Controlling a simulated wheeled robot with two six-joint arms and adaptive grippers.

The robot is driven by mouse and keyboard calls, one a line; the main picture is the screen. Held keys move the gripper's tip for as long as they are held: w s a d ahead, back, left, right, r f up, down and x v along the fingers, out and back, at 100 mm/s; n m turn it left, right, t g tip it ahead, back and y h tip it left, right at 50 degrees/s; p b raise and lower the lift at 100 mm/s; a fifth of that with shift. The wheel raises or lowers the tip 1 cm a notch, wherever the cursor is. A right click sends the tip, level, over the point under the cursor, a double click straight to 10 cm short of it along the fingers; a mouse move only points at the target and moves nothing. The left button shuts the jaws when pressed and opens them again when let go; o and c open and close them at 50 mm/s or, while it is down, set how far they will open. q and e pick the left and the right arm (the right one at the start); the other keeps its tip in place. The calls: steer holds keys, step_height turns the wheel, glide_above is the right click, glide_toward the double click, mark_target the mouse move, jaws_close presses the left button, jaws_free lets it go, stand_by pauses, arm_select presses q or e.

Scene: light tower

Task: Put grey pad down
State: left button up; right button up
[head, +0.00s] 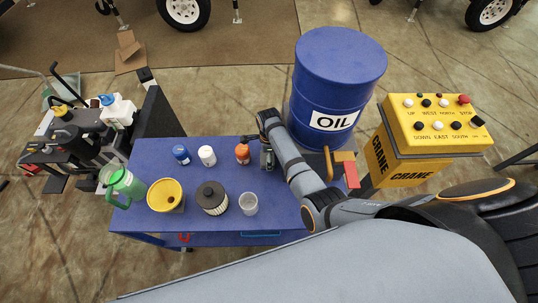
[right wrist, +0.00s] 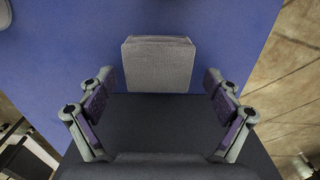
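The grey pad (right wrist: 158,65) shows in the right wrist view as a light grey block with rounded corners, against the blue table top (right wrist: 235,40). My right gripper (right wrist: 158,80) is open, with one finger on each side of the pad and a clear gap to both. The pad seems to rest on the table, but its underside is hidden. In the head view my right gripper (head: 267,157) is over the table's far right part, beside the oil drum, and I cannot make out the pad there. My left gripper is not in view.
A blue oil drum (head: 338,80) stands close behind my right arm. Several bottles, a yellow-lidded tub (head: 166,194), a dark-capped filter (head: 212,197) and a clear cup (head: 249,203) stand on the table. A yellow crane control box (head: 435,120) stands at the right.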

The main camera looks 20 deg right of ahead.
arm_select(q)
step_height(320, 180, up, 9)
steer(key=p, duration=0.9)
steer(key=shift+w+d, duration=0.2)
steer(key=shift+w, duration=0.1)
arm_select(e)
step_height(320, 180, up, 12)
steer(key=shift+r, duration=0.15)
